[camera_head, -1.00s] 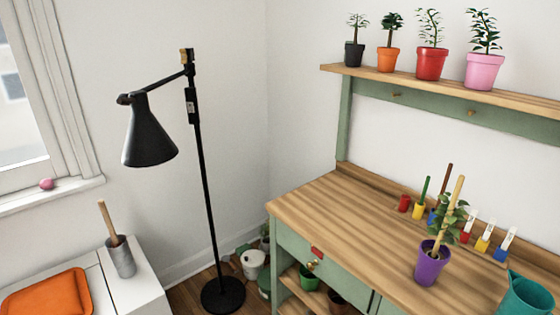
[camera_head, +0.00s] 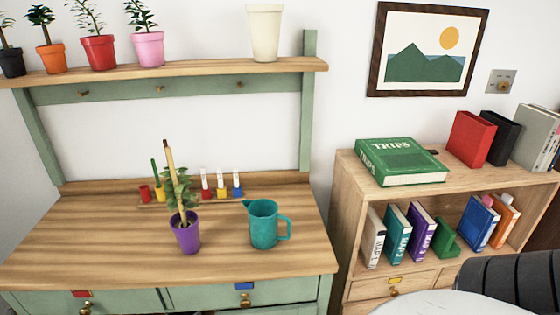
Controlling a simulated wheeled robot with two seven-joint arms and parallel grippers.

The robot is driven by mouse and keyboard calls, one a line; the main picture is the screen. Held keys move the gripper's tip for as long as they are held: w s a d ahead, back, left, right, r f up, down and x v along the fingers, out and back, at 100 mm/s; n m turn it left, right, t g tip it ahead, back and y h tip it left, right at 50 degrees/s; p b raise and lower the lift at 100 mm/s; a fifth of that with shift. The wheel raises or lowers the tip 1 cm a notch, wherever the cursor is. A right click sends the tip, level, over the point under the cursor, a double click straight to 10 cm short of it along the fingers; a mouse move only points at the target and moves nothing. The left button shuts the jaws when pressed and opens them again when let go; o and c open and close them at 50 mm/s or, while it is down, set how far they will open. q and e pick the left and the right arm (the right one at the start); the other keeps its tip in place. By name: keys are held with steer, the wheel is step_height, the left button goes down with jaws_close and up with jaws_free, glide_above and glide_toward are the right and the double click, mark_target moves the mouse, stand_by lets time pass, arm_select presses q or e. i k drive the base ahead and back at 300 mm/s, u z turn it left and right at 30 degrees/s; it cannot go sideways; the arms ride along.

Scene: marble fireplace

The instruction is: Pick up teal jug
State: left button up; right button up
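The teal jug (camera_head: 263,226) stands upright on the wooden top of the green potting bench (camera_head: 90,240), right of the middle. Its handle points right and its spout points left. A purple pot (camera_head: 187,236) with a plant and a stick stands just left of it, apart from it. Neither of my grippers shows in the head view.
Small coloured pots and white-tagged pieces (camera_head: 222,186) stand along the bench's back. The shelf above (camera_head: 190,74) holds potted plants and a cream pot (camera_head: 265,32). A bookcase (camera_head: 345,200) stands right of the bench, with a dark chair (camera_head: 510,280) in front. The bench's left top is clear.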

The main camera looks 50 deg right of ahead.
mark_target(264, 214)
steer(key=z, duration=1.4)
steer(key=k, duration=0.5)
steer(key=u, duration=2.1)
steer(key=i, duration=1.35)
steer(key=z, duration=2.2)
